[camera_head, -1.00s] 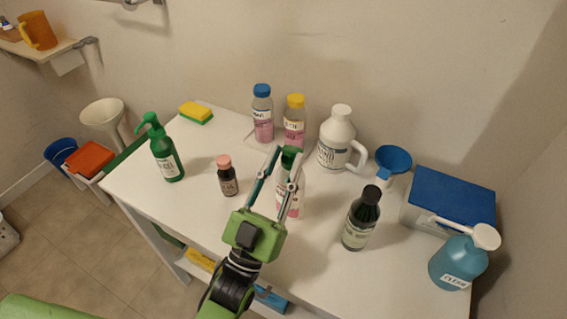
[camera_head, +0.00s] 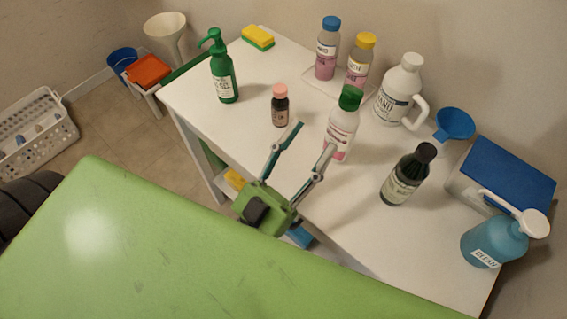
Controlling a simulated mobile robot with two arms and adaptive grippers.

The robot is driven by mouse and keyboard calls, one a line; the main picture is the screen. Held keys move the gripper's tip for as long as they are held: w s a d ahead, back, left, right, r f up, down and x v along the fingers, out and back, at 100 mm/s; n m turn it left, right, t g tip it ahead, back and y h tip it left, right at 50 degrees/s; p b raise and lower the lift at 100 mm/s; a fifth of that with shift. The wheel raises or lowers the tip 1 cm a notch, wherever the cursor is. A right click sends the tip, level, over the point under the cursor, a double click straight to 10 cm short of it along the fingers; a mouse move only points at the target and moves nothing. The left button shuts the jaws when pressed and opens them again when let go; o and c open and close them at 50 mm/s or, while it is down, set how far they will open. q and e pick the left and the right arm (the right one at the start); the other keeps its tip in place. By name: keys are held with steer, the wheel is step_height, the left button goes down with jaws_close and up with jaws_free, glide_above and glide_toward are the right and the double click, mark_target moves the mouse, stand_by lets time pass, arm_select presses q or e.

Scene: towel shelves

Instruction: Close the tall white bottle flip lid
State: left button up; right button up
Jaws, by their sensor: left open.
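The tall white bottle (camera_head: 343,130) with a pink-marked label stands upright on the white table, near its middle. My left gripper (camera_head: 314,136) is open and empty, in front of the bottle and lower than the lid. Its right fingertip overlaps the bottle's lower left side in the picture; I cannot tell if they touch. My right gripper is not in view.
A small brown bottle (camera_head: 280,105) stands left of the white bottle, and a dark green bottle (camera_head: 408,178) stands to its right. Behind are a blue-capped bottle (camera_head: 327,50), a yellow-capped bottle (camera_head: 359,62) and a white jug (camera_head: 398,92). The table's front left is clear.

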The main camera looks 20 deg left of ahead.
arm_select(q)
steer(key=s+a, duration=0.2)
steer(key=s, duration=0.4)
steer(key=shift+s, duration=0.15)
steer(key=shift+o, duration=0.3)
steer(key=g+y+p, duration=0.2)
steer(key=g+p, duration=0.5)
steer(key=p, duration=0.7)
glide_toward(347, 96)
steer(key=p+x, duration=0.3)
steer(key=x, duration=0.7)
steer(key=c, duration=1.1)
steer(key=shift+f, duration=0.15)
